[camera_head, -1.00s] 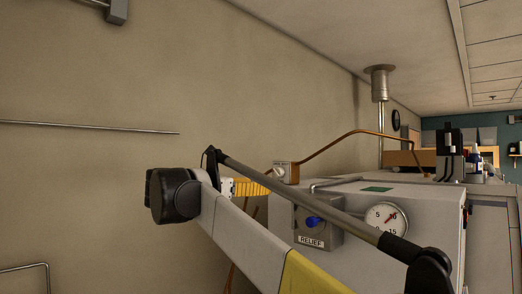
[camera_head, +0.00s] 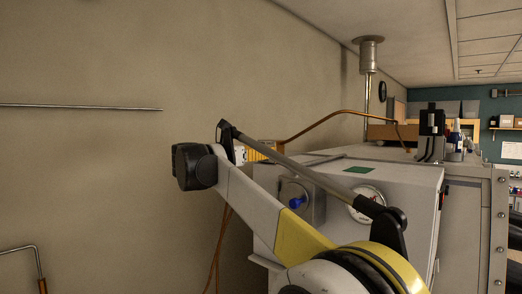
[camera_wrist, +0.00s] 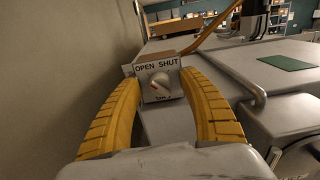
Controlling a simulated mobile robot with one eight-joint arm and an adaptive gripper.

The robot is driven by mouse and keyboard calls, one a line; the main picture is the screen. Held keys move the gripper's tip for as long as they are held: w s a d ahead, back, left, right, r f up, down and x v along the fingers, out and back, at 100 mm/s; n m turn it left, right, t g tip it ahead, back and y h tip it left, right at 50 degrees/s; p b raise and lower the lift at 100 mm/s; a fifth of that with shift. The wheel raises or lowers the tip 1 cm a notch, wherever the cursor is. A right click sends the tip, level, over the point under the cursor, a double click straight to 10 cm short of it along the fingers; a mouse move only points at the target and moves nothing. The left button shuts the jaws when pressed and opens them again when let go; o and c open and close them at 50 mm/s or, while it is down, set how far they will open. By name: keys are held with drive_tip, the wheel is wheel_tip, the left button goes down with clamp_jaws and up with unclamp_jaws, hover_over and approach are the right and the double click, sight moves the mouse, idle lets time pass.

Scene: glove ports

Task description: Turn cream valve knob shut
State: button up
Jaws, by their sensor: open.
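The cream valve knob (camera_wrist: 160,85) sits on the front of a small box labelled "OPEN SHUT" (camera_wrist: 157,66) in the wrist view. A small red mark shows on the knob's face. My gripper (camera_wrist: 162,77) is open, its yellow fingers on the left and right of the knob box. The knob appears between the fingertips; I cannot tell whether either finger touches the box. In the head view, my gripper (camera_head: 262,147) is partly hidden by my arm, and the knob cannot be made out.
A grey cabinet (camera_head: 400,187) stands to the right, with a blue relief knob (camera_head: 297,200) and a dial gauge (camera_head: 366,203) on its front. A copper pipe (camera_head: 330,119) rises behind the gripper. A bent metal tube (camera_wrist: 245,90) lies right of the right finger. A bare wall (camera_wrist: 70,65) is on the left.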

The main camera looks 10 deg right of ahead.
clamp_jaws()
drive_tip(key=shift+m, duration=0.3)
drive_tip(key=m, duration=0.3)
drive_tip(key=shift+r+p, duration=0.1)
drive_tip(key=shift+p, duration=0.2)
drive_tip(key=m, duration=0.9)
drive_tip(key=shift+s+m+p, duration=0.1)
drive_tip(key=shift+m+p, duration=0.2)
drive_tip(key=m, duration=0.4)
drive_tip(key=shift+m, duration=0.3)
drive_tip(key=shift+f, duration=0.2)
